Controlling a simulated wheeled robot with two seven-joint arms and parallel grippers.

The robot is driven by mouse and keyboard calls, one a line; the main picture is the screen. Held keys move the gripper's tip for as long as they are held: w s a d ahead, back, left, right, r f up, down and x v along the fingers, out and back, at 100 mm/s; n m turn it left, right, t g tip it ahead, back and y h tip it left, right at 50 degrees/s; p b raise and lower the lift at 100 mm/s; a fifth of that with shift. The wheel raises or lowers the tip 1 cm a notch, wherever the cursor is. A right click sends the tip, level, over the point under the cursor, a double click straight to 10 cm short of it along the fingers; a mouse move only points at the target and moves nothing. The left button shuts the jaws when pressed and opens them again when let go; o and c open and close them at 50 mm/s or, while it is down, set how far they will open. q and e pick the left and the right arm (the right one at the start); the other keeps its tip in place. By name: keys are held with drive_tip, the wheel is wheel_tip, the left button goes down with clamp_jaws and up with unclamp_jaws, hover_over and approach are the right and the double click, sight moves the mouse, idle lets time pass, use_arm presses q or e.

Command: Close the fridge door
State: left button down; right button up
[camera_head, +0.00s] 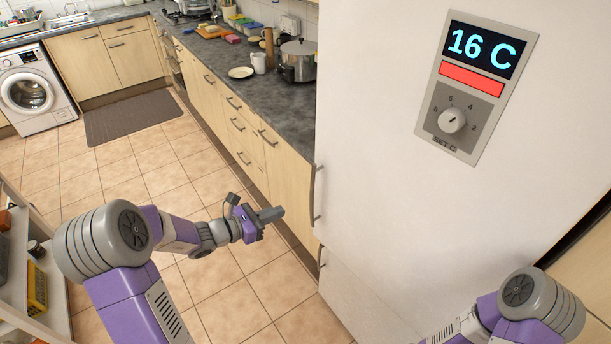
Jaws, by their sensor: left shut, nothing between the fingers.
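The fridge is the tall white unit on the right, and its large white door (395,190) fills much of the view. A dark handle (317,190) sits at the door's left edge. I cannot tell from this angle whether the door is fully shut or slightly ajar. A panel (477,85) on it reads 16 C above a red bar and a dial. My left gripper (272,215) is shut and empty, left of the door's handle edge and apart from it. My right arm is at the lower right; its gripper is out of view.
A counter (285,115) with a pot (298,62), a mug and a plate runs along the left of the fridge. Tiled floor (150,160) is open between it and a shelf (25,260) at the left. A lower white front (350,295) is below the door.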

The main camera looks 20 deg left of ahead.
use_arm(q)
wheel_tip(320, 180, up, 4)
drive_tip(key=w+a+n+t, duration=0.1)
drive_tip(key=a+t, duration=0.1)
drive_tip(key=a, duration=0.1)
approach(314, 172)
drive_tip(key=x, duration=0.7)
drive_tip(key=shift+s, duration=0.1)
